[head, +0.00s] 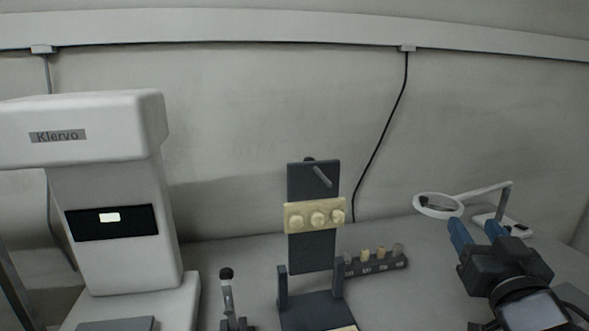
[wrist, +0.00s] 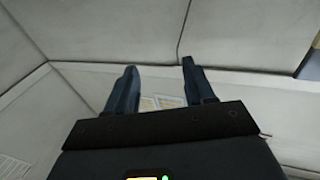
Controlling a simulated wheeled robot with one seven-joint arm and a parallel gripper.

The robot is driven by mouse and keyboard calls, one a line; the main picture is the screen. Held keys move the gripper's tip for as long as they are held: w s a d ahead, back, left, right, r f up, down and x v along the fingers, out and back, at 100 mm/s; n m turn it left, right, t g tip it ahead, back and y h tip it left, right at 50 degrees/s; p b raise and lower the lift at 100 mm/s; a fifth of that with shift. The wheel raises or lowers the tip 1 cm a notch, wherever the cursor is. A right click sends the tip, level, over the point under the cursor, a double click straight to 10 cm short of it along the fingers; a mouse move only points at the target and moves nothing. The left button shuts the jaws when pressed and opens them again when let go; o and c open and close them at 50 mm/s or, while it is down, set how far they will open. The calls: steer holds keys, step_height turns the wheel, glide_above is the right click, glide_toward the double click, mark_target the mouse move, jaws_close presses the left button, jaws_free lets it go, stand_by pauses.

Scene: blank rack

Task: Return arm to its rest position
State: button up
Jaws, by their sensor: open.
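My gripper (head: 478,231) is at the right in the head view, with its two blue fingers apart and pointing up and away toward the back wall. In the wrist view my gripper (wrist: 160,78) shows both fingers spread with nothing between them. It is just in front of a ring-shaped magnifier (head: 438,205) on a white jointed arm; I cannot tell whether they touch.
A white Klervo machine (head: 115,200) fills the left. A dark-topped tool (head: 228,290) stands between.

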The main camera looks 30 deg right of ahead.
steer(key=s+a+f+n+y, duration=0.2)
steer(key=s+a+f+y, duration=0.1)
steer(key=a+f, duration=0.1)
steer(key=s+a+f+n+y, duration=0.3)
steer(key=s+a+f, duration=0.1)
steer(key=a, duration=0.1)
steer(key=s+a+f+n+y, duration=0.2)
steer(key=s+a+f, duration=0.1)
steer(key=a+f, duration=0.1)
steer(key=shift+s+a+f+n+t+y+p, duration=0.1)
steer(key=shift+s+a+n+t+y+p, duration=0.1)
steer(key=shift+a, duration=0.15)
steer(key=shift+s+a+f+n+t+y+p, duration=0.1)
steer(key=shift+a+n+y+p, duration=0.1)
steer(key=shift+a, duration=0.15)
steer(key=s+a+f+g+y, duration=0.1)
steer(key=s+a+y, duration=0.1)
steer(key=s+a, duration=0.7)
steer(key=s, duration=0.4)
steer(key=shift+s+a+y, duration=0.3)
steer(key=shift+a, duration=0.1)
